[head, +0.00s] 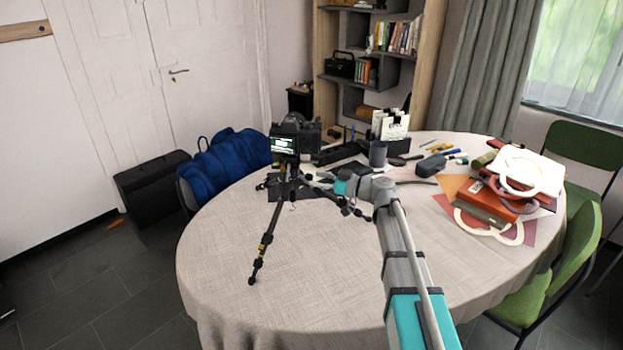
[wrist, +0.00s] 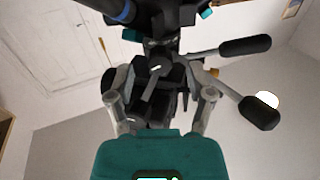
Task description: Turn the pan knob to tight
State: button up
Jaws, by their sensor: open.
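A black tripod (head: 265,240) stands on the round table with a camera (head: 297,133) on its head; the camera's screen is lit. In the wrist view, the tripod head (wrist: 160,72) fills the middle, with two black-gripped handles (wrist: 245,47) reaching out to the right. My gripper (wrist: 161,95) is open, its two grey fingers on either side of dark parts of the tripod head. I cannot tell which of these parts is the pan knob, or whether a finger touches anything. In the head view, my arm reaches the tripod from the right, and the fingers are not clear.
The table's cloth (head: 240,290) is bare at the front left. A stack of books and papers (head: 495,195) lies at the right. A blue bag (head: 225,165) is beyond the left edge.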

aim_at(306, 178)
jog(key=v, duration=0.9)
jog(key=shift+d, duration=0.2)
jog(key=shift+s+d+n, duration=0.15)
jog(key=shift+d+n, duration=0.25)
jog(key=shift+n, duration=0.5)
jog(key=shift+s+d+n, duration=0.15)
jog(key=shift+d+n, duration=0.3)
jog(key=shift+n, duration=0.45)
jog(key=shift+a, duration=0.1)
jog(key=x, duration=1.3)
jog(key=shift+w+a, duration=0.15)
jog(key=shift+a, duration=0.2)
grip_shut()
